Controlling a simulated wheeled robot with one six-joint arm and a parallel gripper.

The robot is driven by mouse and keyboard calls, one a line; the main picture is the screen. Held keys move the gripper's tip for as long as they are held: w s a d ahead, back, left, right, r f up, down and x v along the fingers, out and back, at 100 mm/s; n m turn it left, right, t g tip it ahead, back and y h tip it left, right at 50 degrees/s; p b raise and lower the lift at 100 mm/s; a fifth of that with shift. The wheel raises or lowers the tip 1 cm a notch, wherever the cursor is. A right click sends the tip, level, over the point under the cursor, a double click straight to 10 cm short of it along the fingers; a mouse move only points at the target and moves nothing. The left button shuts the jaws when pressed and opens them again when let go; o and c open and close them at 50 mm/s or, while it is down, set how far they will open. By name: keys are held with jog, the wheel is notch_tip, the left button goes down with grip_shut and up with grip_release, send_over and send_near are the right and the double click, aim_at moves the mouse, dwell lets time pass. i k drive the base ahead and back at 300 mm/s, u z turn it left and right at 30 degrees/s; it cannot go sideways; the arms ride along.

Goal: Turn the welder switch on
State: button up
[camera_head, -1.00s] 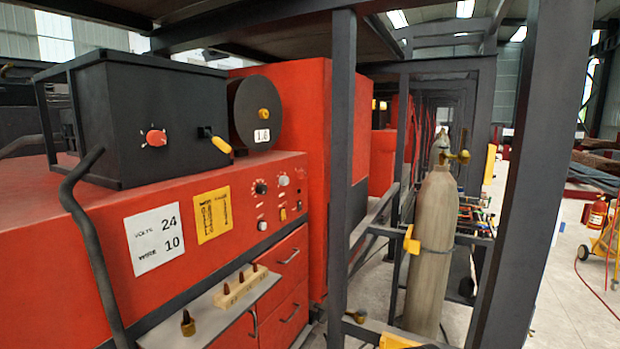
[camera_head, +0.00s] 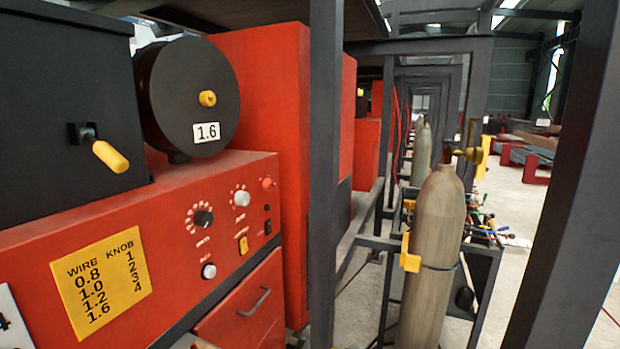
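The red welder cabinet (camera_head: 215,180) fills the left of the head view. Its sloped front panel carries a black dial (camera_head: 203,218), a white dial (camera_head: 242,198), a white knob (camera_head: 209,271), a small yellow switch (camera_head: 243,245), a small black switch (camera_head: 267,227) and a round red button or lamp (camera_head: 267,183). I cannot tell which one is the welder switch, or its position. A yellow-handled lever (camera_head: 110,156) sticks out of the black box (camera_head: 60,110) on top, tilted down to the right. My gripper is not in view.
A dark upright post (camera_head: 323,150) stands right of the panel, and another slants at the far right (camera_head: 575,180). A tall gas cylinder (camera_head: 433,255) stands between them.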

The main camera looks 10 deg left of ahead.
aim_at(269, 184)
jog(key=u, duration=0.05)
jog(key=i, duration=0.75)
jog(key=u, duration=1.05)
jog(key=i, duration=0.7)
jog(key=u, duration=0.7)
